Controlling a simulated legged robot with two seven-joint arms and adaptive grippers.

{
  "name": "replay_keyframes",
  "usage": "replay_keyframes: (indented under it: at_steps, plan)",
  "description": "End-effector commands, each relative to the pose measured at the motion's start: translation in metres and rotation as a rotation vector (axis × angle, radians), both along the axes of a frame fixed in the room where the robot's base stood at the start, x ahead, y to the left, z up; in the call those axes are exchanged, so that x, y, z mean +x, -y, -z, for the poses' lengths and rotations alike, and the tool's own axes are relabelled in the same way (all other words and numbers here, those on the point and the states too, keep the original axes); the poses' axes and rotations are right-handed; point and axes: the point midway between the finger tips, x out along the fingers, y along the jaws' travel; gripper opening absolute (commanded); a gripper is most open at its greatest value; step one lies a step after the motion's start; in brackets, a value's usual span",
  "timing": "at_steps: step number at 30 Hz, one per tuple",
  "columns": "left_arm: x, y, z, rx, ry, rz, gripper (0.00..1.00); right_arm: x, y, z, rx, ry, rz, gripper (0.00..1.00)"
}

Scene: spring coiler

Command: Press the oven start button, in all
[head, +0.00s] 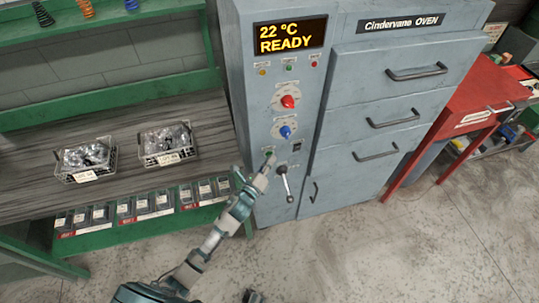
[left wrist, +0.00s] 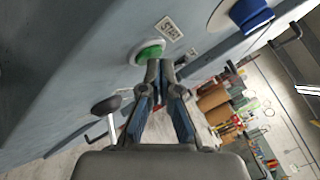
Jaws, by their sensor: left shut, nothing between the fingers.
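The grey-blue oven (head: 345,130) carries a lit display (head: 290,36) reading "22 °C READY". The green start button (head: 269,153) is low on its control panel. In the left wrist view the green button (left wrist: 150,52) sits in a pale ring beside a START label (left wrist: 169,28). My left gripper (head: 264,170) is shut and empty, its tips at the button's lower edge. In the left wrist view the closed fingertips (left wrist: 160,68) overlap the ring; I cannot tell whether they touch the button. A small dark part at the bottom edge seems to be my right gripper (head: 253,296), mostly cut off.
A red knob (head: 288,101) and a blue knob (head: 285,132) are above the button. A lever (head: 285,184) hangs just below and to the right. A green-framed bench (head: 110,130) with two wire baskets stands left. A red cart (head: 470,105) stands right.

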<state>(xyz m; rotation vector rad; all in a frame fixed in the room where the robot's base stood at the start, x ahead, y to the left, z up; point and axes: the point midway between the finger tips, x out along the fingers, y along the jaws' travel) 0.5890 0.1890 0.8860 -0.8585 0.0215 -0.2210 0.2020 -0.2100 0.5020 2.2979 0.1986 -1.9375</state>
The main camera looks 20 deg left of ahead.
Motion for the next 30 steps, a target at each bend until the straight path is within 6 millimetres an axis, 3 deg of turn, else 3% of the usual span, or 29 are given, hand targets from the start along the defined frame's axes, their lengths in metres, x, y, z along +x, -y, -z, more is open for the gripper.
replay_keyframes:
  at_steps: [16,30]
  plan:
    - [0.002,-0.002,0.0,0.0,0.001,-0.001,0.0,-0.001,0.0,-0.001,0.0,0.001,0.0,0.4]
    - [-0.011,0.007,0.0,-0.001,0.0,0.0,0.0,0.001,0.0,-0.006,0.0,0.003,0.0,0.4]
